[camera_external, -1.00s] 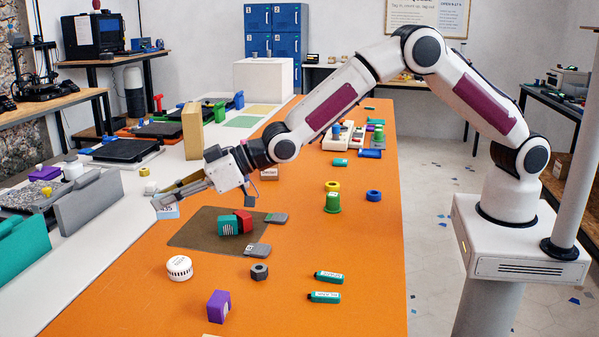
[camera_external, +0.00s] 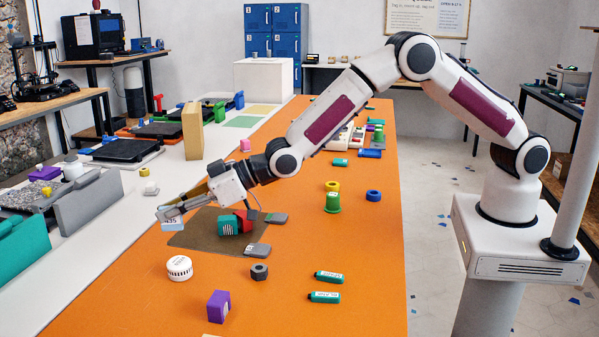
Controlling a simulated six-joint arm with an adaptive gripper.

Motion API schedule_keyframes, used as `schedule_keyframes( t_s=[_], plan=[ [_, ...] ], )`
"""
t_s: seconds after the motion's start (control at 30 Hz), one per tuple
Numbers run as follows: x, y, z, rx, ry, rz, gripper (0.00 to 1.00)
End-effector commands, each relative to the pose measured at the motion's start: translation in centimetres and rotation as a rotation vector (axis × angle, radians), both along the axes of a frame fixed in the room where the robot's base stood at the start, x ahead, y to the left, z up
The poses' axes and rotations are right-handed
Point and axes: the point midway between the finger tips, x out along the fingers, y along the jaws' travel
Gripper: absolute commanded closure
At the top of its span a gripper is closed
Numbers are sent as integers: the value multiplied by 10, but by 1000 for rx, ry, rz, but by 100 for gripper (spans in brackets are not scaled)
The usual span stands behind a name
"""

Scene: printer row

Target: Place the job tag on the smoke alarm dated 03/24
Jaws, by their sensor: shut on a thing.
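My gripper (camera_external: 164,214) is low over the left side of the orange table, left of the brown mat. It is shut on a small pale blue and white tag (camera_external: 172,225) with dark characters, which I take to be the job tag; the fingers partly hide it. A round white smoke alarm (camera_external: 179,268) with small dark print lies on the orange table, nearer the camera than the tag and apart from it. Its date is too small to read.
On the brown mat (camera_external: 190,236) are a teal and red item (camera_external: 232,224) and grey pieces. Orange table around the alarm is clear.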

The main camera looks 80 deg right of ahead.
Motion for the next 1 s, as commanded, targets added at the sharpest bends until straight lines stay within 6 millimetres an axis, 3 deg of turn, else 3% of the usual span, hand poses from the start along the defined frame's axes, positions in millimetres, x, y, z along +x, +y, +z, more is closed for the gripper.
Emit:
schedule_keyframes(
  t_s=[0.1, 0.3, 0.73, 1.0],
  plan=[
    [0, 0, -19, -1, 3, 0, 100],
    [0, 0, -39, 0, 1, 0, 100],
    [0, 0, -43, 0, 1, 0, 100],
    [0, 0, -67, -2, 1, 0, 100]
  ],
)
